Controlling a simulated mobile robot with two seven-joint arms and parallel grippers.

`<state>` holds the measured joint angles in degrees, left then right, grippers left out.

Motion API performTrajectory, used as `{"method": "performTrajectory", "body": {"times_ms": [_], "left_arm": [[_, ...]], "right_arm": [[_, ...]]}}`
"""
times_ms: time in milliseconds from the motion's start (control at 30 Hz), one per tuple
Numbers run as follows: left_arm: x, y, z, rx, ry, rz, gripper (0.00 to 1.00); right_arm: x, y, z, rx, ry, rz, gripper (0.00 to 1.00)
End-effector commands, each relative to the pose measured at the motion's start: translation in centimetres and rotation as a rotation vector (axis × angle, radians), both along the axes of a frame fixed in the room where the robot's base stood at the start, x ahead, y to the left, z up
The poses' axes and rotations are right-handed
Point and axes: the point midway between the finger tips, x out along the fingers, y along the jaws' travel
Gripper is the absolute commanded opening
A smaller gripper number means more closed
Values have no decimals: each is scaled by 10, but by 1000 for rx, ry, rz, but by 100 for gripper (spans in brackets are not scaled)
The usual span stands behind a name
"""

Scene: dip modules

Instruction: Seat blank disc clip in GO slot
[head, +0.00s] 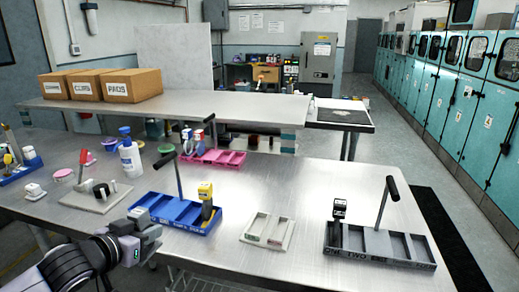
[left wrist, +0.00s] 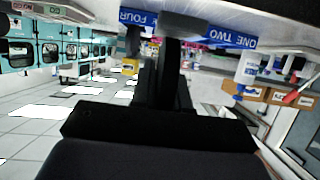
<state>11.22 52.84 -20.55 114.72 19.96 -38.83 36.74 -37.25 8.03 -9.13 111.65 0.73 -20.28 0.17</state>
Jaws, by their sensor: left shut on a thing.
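My left gripper (head: 150,238) reaches in from the lower left of the head view, in front of the blue rack. It is shut on a small dark grey, rounded piece (left wrist: 185,23), seen at the fingertips in the left wrist view; I cannot tell for certain that it is the blank disc clip. A pale two-slot tray (head: 247,233) lies to the right of the gripper, apart from it. Its edge shows in the left wrist view (left wrist: 52,11) with small labels, one reading like GO. Its slots look empty. My right gripper is not in view.
The blue rack (head: 172,215) has an upright handle and holds a yellow-topped module (head: 206,192). A dark rack (head: 385,262) with a tall handle holds a black module (head: 339,208) at right. Bare table lies around the pale tray.

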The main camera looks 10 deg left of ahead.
Motion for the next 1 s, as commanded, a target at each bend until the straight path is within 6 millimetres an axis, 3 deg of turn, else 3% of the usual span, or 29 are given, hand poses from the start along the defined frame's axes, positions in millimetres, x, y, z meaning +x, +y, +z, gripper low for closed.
{"method": "performTrajectory", "body": {"times_ms": [233,433,700,1000], "left_arm": [[-34,-54,-24,14,20,-7,0],[-71,-91,-26,14,12,54,0],[-101,-102,-15,-3,2,156,0],[-101,-99,-15,-3,-2,171,0]], "right_arm": [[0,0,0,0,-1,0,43],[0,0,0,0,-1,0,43],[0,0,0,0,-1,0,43],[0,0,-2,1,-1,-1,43]]}}
